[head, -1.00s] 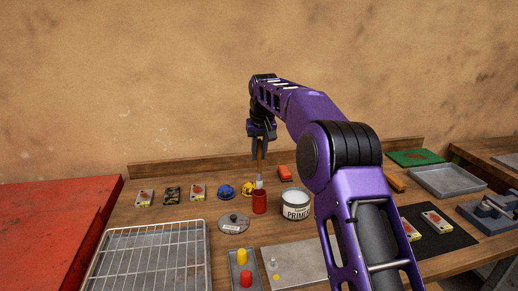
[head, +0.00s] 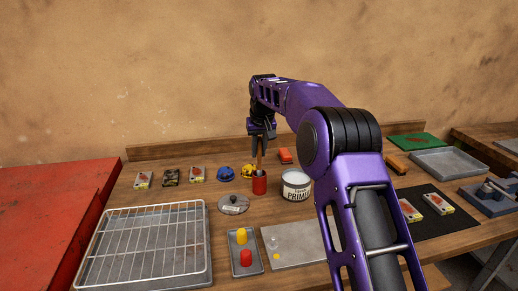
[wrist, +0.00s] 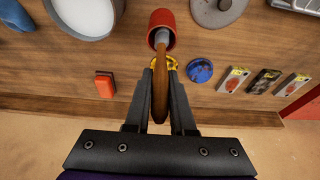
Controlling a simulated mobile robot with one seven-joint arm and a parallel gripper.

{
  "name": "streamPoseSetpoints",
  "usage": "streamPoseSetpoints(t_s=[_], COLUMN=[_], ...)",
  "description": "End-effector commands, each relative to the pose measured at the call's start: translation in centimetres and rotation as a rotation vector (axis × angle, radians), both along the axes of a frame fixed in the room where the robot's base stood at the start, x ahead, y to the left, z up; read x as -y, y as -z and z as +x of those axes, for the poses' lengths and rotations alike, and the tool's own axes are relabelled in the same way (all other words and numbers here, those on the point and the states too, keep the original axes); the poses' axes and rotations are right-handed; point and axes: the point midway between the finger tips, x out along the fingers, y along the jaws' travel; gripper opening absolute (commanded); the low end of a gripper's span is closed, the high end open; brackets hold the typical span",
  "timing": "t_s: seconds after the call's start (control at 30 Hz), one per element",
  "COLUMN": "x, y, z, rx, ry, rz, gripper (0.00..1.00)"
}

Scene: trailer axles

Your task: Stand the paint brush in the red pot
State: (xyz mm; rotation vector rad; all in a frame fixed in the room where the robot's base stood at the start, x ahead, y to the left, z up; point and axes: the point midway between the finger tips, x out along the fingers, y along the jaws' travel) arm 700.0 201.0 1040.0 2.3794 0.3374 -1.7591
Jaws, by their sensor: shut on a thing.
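The paint brush has a brown wooden handle (wrist: 160,95) and a grey metal ferrule. My gripper (head: 262,150) is shut on the handle and holds the brush roughly upright, bristle end down. In the head view the brush (head: 260,161) runs down into the mouth of the red pot (head: 259,186). In the wrist view the ferrule passes into the opening of the red pot (wrist: 160,19), and the bristles are hidden inside. I cannot tell whether they touch the bottom. The fingers are above the rim.
A primer can (head: 296,187) stands close right of the pot. A grey lid (head: 233,204) lies front left. Blue (head: 225,173) and yellow (head: 247,171) items sit behind left, and an orange-red block (head: 285,155) behind right. A wire rack (head: 150,245) fills the front left.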

Motion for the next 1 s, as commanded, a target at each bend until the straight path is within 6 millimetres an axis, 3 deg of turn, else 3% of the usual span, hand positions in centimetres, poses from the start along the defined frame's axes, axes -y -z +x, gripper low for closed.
streamPoseSetpoints(t_s=[0.23,0.27,0.43,0.77,1.0], x=[0.0,0.0,0.0,0.0,0.3], y=[0.0,0.0,0.0,-0.3,-3.8], z=[0.0,0.0,0.0,0.0,-1.0], rx=[0.001,0.001,0.001,0.001,0.005], ry=[0.000,0.000,0.000,0.000,0.000], rz=[0.000,0.000,0.000,0.000,0.001], gripper=[0.00,0.28,0.57,0.57,0.57])
